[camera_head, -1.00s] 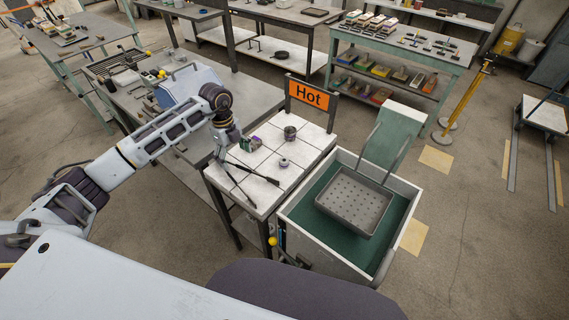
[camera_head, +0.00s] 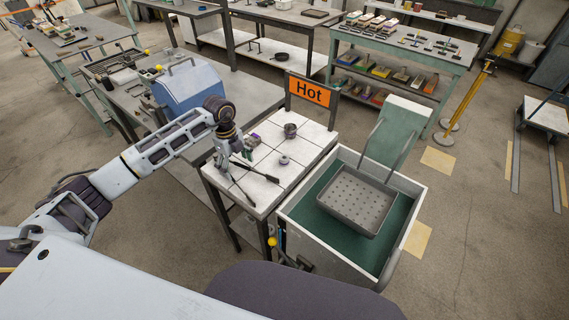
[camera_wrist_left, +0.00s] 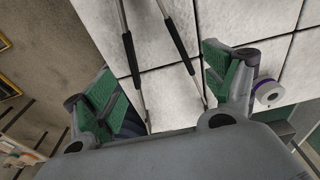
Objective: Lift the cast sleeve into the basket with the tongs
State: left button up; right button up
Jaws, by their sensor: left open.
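The tongs (camera_head: 254,172) lie on the white tiled table, their two legs spread, with dark grips. My left gripper (camera_head: 222,163) is open at the tongs' left end. In the left wrist view its green-padded fingers (camera_wrist_left: 165,92) stand either side of the tongs (camera_wrist_left: 178,40), with nothing clamped. A small grey ring-shaped piece, apparently the cast sleeve (camera_head: 284,161), sits on the tiles right of the tongs; it also shows in the wrist view (camera_wrist_left: 267,93) beside the right finger. The perforated grey basket (camera_head: 345,212) hangs in the white tank, empty. My right gripper is out of view.
The green-lined tank (camera_head: 290,208) stands directly to the right.

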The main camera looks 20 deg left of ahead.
pick_arm(q)
jog(key=shift+d+f+b, duration=0.15)
jog(key=shift+f+b, duration=0.45)
jog(key=shift+f, duration=0.8)
jog(key=shift+s, duration=0.1)
jog(key=c, duration=0.7)
jog(key=shift+r+p, duration=0.35)
notch_tip(320, 180, up, 5)
jog(key=p, duration=0.3)
notch_tip(320, 180, up, 6)
jog(key=p, duration=0.4)
jog(key=shift+r, duration=0.15)
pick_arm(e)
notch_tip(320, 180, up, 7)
